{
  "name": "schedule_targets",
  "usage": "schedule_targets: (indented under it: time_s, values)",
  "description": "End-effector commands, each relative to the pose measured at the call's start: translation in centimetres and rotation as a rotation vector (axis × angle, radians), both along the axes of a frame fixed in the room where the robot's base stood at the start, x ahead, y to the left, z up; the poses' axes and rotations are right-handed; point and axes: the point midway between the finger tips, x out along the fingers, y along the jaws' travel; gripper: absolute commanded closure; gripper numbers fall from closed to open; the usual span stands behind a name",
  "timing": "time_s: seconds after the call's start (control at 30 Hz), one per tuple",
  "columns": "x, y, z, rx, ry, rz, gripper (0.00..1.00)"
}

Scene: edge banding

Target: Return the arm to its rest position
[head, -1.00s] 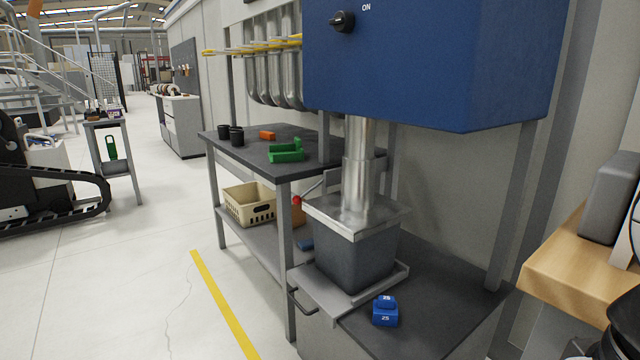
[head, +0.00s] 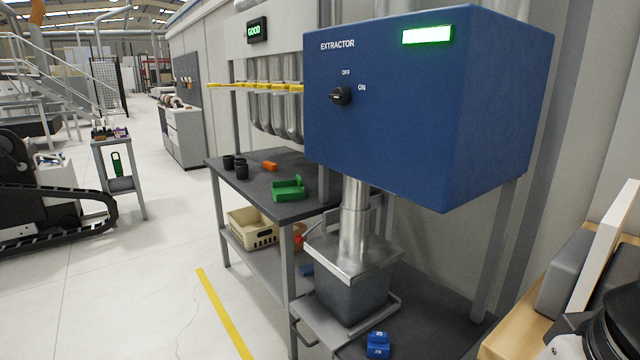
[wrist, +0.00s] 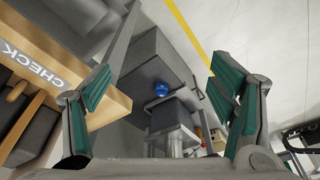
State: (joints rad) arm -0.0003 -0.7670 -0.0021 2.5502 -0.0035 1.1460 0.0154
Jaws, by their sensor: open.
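My gripper (wrist: 160,108) is open and empty in the wrist view, its green-padded fingers spread wide on both sides. Part of my arm shows at the lower right corner of the head view. The gripper itself is not seen in the head view. The wrist camera looks down past the fingers at the floor, the dark bench and a blue block (wrist: 161,89), all well away from the fingertips.
The blue extractor box (head: 400,110) has its knob at ON and a lit green display. Below it stands a dark bin (head: 350,295). A wooden surface (head: 500,345) with grey and white pieces is close by my arm. Open floor lies left.

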Motion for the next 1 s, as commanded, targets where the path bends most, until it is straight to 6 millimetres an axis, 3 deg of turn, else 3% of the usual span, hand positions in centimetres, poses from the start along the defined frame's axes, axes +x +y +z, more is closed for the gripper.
schedule_targets:
  time_s: [0.03, 0.1, 0.5, 0.7, 1.0]
  values:
    - [-0.4, 0.0, 2.2, 0.000, -0.012, 0.001, 0.23]
    - [-0.5, -0.1, 3.9, -0.001, -0.031, 0.003, 0.23]
    - [-2.0, -0.2, 12.8, -0.008, -0.128, 0.012, 0.23]
    - [-2.3, -0.3, 14.5, -0.008, -0.150, 0.014, 0.23]
    - [-2.3, -0.3, 14.6, -0.009, -0.153, 0.015, 0.23]
